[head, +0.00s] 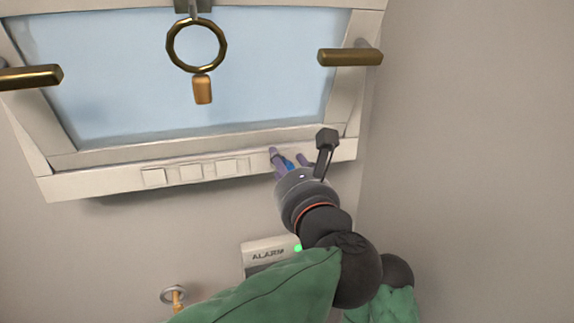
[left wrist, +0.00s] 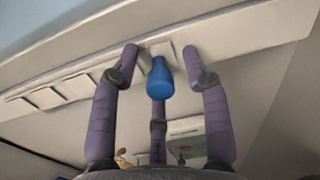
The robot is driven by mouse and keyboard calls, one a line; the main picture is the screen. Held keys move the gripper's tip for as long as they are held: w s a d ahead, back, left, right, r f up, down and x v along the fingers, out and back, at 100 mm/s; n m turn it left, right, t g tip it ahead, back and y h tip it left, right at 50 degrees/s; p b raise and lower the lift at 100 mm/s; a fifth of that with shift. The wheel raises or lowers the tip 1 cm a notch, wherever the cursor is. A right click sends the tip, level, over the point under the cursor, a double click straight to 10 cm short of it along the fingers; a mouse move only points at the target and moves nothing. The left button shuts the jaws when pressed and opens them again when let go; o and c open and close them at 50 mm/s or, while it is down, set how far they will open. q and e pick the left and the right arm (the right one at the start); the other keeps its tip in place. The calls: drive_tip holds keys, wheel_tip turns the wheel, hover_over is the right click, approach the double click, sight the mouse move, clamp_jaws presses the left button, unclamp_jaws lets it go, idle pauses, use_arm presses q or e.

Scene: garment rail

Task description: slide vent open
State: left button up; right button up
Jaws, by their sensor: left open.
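The vent is a pale strip (head: 105,184) along the window's lower frame, with a row of small squarish panels (head: 232,166). These panels (left wrist: 45,98) also show in the left wrist view. My left gripper (head: 288,156) is at the right part of the strip, its fingers pointing up at it. In the left wrist view its fingers (left wrist: 160,52) are spread apart, on either side of one panel. A blue piece (left wrist: 160,80) shows between them, in line with the middle finger; I cannot tell whether it belongs to the gripper. Contact with the strip cannot be told. My right gripper is not in view.
The window (head: 120,85) has brass handles at left (head: 30,77) and right (head: 350,57). A brass ring (head: 195,45) with a tag hangs in front. An alarm box (head: 258,250) with a green light sits below, partly hidden by my arm. A plain wall (head: 470,150) is at right.

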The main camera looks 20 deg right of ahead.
use_arm(q)
clamp_jaws()
drive_tip(key=d+b, duration=0.1)
drive_tip(key=d, duration=0.2)
drive_tip(key=shift+r, duration=0.15)
drive_tip(key=shift+c, duration=2.2)
unclamp_jaws()
drive_tip(key=o, duration=0.4)
drive_tip(key=shift+d, duration=0.15)
drive_tip(key=shift+o, duration=0.2)
drive_tip(key=shift+d, duration=0.15)
